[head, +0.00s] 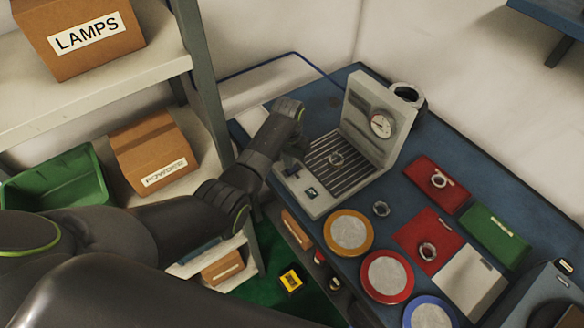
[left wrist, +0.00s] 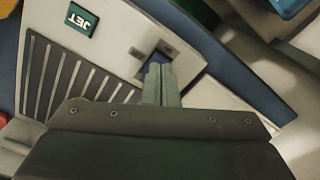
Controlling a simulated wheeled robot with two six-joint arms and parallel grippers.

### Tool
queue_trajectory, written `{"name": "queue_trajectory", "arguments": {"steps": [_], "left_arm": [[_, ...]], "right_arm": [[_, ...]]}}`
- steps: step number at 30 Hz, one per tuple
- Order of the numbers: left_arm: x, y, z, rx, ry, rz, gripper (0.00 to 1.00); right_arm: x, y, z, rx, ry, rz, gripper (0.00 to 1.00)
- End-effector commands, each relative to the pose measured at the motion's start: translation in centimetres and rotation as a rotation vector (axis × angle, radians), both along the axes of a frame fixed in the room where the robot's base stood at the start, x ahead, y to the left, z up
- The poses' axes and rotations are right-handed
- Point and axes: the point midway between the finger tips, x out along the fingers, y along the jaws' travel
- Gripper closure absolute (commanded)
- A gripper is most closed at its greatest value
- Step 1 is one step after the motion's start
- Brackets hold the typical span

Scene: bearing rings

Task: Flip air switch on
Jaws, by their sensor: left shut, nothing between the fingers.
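The grey machine (head: 372,122) with a slatted bed and a round gauge stands on the blue bench. My left gripper (head: 294,158) is over the left end of its base. In the left wrist view its fingers (left wrist: 160,84) are shut together and empty, with their tips at a small dark-blue recessed part (left wrist: 155,60) that looks like the air switch. The fingers cover most of it, so its position and any contact cannot be told. A green JET label (left wrist: 81,19) is beside it; it also shows in the head view (head: 311,193). My right gripper is not in view.
Red trays (head: 437,170), a green tray (head: 494,236) and round coloured pads (head: 348,232) fill the right side. Shelves with boxes stand at left.

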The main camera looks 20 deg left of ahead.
Motion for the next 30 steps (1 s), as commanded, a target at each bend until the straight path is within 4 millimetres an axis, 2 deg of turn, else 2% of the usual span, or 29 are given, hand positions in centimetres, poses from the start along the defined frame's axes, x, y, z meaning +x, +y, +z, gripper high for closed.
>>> {"name": "queue_trajectory", "arguments": {"steps": [30], "left_arm": [[0.02, 0.00, -0.60, 0.000, -0.001, 0.000, 1.00]], "right_arm": [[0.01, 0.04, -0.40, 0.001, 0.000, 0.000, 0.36]]}}
